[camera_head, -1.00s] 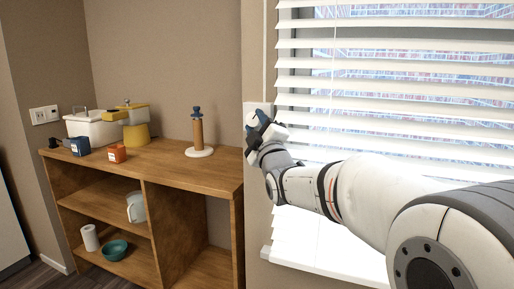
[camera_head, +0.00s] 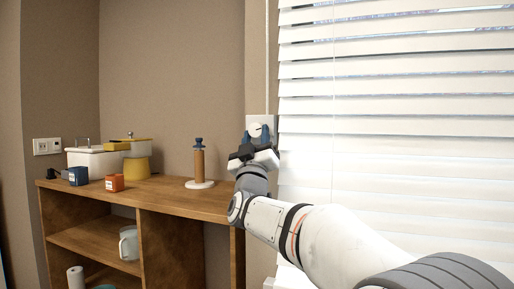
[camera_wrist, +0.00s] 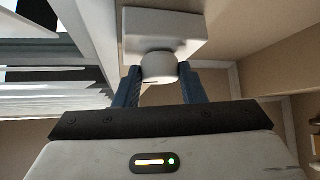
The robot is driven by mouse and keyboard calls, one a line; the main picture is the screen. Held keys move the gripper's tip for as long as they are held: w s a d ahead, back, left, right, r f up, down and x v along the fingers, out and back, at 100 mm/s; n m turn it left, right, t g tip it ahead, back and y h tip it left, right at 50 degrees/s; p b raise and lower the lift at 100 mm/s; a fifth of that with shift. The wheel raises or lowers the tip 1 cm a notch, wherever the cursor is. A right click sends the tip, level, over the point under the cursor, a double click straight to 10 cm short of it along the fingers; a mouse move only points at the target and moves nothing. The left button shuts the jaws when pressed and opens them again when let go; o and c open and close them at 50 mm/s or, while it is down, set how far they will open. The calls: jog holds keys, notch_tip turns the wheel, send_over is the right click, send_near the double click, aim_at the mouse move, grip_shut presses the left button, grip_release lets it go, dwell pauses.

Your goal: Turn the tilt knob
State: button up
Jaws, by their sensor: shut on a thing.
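The tilt knob (camera_head: 256,130) is a round white knob with a dark mark on its face, on a pale plate (camera_head: 262,126) fixed to the wall strip left of the window. In the wrist view the knob (camera_wrist: 159,68) sticks out from its white base (camera_wrist: 165,33). My gripper (camera_head: 256,134) is at the knob, with its blue fingers on either side of it. In the wrist view the gripper (camera_wrist: 160,82) is shut on the knob. The blinds (camera_head: 395,120) have their slats tilted nearly closed, with thin gaps near the top.
A wooden shelf unit (camera_head: 190,197) stands left of my arm. A pitcher (camera_head: 129,243) is inside.

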jog(key=shift+m+h, duration=0.7)
jog(key=shift+m, duration=0.1)
jog(key=o, duration=1)
jog(key=v, duration=0.7)
jog(key=shift+s+f, duration=0.25)
